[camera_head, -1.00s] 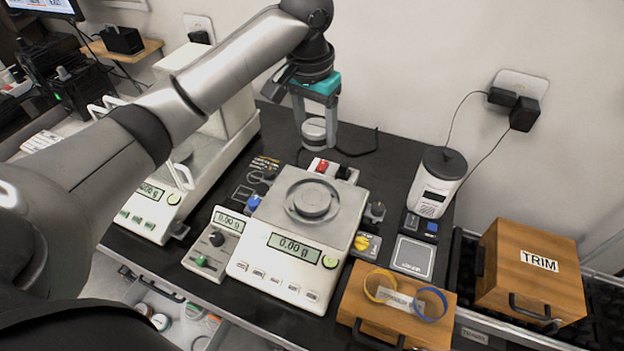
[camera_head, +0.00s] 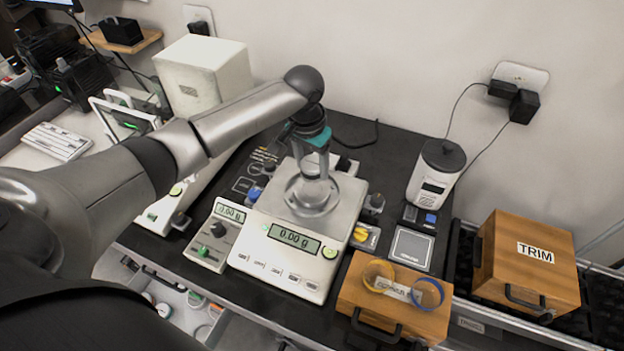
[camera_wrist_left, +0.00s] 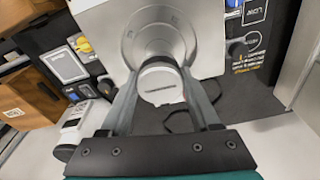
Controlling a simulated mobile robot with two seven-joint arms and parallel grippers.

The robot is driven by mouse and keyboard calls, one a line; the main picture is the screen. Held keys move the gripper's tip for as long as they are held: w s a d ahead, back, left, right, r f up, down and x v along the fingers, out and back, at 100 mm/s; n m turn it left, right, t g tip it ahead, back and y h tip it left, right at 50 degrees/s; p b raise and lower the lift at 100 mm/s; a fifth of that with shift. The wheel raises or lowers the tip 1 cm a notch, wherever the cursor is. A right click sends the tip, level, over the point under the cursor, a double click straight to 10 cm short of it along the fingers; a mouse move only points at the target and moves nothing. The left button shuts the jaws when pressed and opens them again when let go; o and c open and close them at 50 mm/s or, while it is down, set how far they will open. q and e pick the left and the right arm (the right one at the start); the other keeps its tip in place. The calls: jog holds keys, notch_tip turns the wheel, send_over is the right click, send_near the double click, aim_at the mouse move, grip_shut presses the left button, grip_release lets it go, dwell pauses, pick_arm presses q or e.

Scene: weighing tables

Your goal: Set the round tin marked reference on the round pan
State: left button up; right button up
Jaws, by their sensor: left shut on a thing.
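My left gripper (camera_head: 314,172) is shut on a small round tin (camera_wrist_left: 160,82), pale with a dark line of print too small to read. It hangs over the round pan (camera_head: 311,209) on top of the white scale (camera_head: 265,222). In the left wrist view the tin sits between the fingertips, with the ringed pan (camera_wrist_left: 132,38) behind it. The scale's display (camera_head: 294,239) reads 0.00 g. I cannot tell for sure whether the tin touches the pan. In the head view the fingers partly hide the tin. My right gripper is not in view.
A small control box (camera_head: 213,240) stands left of the scale. A wooden box (camera_head: 395,306) with yellow and blue rings is at front right. A TRIM box (camera_head: 528,262) and a white cylindrical device (camera_head: 435,174) stand further right. Another scale is at left.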

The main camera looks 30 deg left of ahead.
aim_at(312, 189)
pick_arm(q)
jog(key=shift+f+b, duration=0.35)
jog(key=shift+f, duration=2.05)
jog(key=shift+f, duration=0.1)
jog(key=shift+f, duration=0.1)
jog(key=o, duration=1.4)
jog(key=r, duration=0.4)
jog(key=s+r+p, duration=0.1)
jog(key=r, duration=0.3)
jog(key=r+p, duration=0.1)
jog(key=r, duration=0.3)
jog(key=shift+s+r, duration=0.2)
